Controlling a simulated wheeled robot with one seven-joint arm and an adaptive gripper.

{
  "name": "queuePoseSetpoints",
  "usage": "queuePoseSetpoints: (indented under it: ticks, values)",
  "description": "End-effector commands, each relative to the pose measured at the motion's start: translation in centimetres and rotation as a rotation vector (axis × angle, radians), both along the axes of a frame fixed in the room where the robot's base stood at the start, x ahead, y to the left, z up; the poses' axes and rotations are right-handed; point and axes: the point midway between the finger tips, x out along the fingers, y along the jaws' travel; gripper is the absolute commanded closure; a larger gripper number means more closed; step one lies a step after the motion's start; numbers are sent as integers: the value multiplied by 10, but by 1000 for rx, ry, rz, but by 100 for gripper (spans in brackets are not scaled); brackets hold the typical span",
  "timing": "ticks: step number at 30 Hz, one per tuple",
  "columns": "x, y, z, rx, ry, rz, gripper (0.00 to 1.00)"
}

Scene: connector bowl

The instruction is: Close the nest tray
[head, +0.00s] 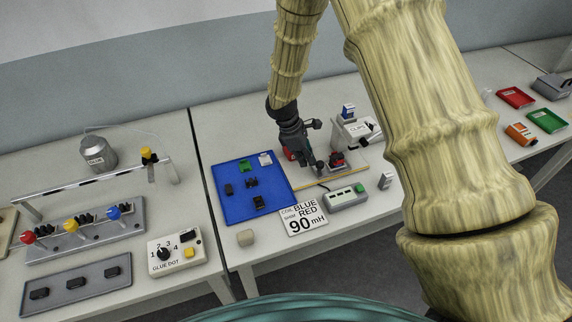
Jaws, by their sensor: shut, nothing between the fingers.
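My gripper (317,165) is shut, pointing down over a light wooden board (310,181) on the middle table. A small dark fixture with a red part (338,162) sits just right of the fingertips. It looks like the nest tray, but I cannot tell for sure or see how far out it is. A white housing with a label reading "CLAMP" (352,131) stands behind it. My gripper hides another red part on its left, and I cannot tell whether the fingertips touch the fixture.
A blue mat (233,210) with small black, green and white parts lies left of the board. My arm covers the right side.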

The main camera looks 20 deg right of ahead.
Motion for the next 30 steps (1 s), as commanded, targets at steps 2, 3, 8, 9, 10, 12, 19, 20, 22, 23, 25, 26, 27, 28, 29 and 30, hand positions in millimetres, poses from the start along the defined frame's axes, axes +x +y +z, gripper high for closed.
queuePoseSetpoints:
  ticks: [2,3,8,9,10,12,19,20,22,23,25,26,27,28,29,30]
  values:
    - [0,-23,0,0,0,-4,100]
    - [1,-32,0,0,0,-4,100]
    - [1,-54,0,0,0,-2,100]
    - [1,-57,0,0,0,-2,100]
    - [1,-58,0,0,0,-2,100]
    - [1,-59,0,-1,1,-2,100]
    - [0,-61,0,-2,2,-4,100]
    - [0,-61,0,-2,2,-4,100]
    - [1,-60,0,-2,2,-4,100]
    - [1,-59,0,-2,2,-4,100]
    - [2,-56,1,-3,2,-4,100]
    - [3,-53,1,-3,1,-3,100]
    - [4,-49,1,-3,1,-2,100]
    - [5,-45,2,-2,2,-1,100]
    - [7,-41,2,-2,1,-1,100]
    - [8,-36,2,-2,1,-1,100]
